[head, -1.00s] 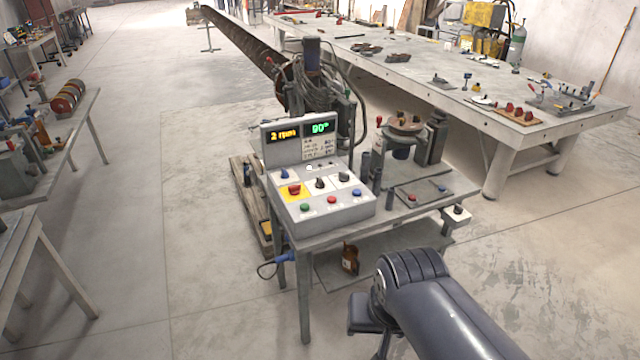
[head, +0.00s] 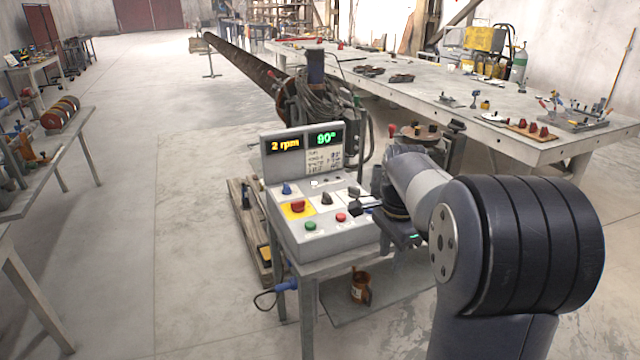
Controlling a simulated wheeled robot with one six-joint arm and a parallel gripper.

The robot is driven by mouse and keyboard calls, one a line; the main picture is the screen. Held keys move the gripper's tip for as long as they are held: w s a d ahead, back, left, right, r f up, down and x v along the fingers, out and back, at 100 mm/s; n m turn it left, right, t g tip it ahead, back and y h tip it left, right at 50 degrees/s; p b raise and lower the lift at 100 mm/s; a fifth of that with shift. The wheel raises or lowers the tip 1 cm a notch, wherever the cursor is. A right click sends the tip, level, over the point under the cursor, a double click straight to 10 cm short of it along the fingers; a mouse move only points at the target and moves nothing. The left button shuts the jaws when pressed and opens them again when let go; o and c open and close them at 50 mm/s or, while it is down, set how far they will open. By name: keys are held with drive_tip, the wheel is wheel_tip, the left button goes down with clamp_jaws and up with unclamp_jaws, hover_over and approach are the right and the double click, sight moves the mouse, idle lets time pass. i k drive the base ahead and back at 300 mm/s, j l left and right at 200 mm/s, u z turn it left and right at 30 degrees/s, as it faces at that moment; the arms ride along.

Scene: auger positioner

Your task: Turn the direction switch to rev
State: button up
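The grey control box (head: 290,238) stands on the metal stand, its displays (head: 304,141) reading 2 rpm and 90°. Two dark selector knobs show on its panel, a middle one (head: 326,198) and a right one (head: 354,192). The labels are too small to read, so I cannot tell which is the direction switch or its setting. My gripper (head: 366,205) is over the right edge of the panel, close to the right knob. Whether it touches the knob, and the gap between its fingers, cannot be made out. The blue button at the panel's lower right is hidden behind it.
On the panel are a blue knob (head: 286,188), a red stop button (head: 297,207) on yellow, a green button (head: 311,226) and a red button (head: 341,217). A clamp device (head: 418,134) stands behind my arm. A long workbench (head: 420,85) is at the back right.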

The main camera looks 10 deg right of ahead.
sight(327, 199)
drive_tip(key=i+u, duration=0.1)
drive_tip(key=i, duration=1.3)
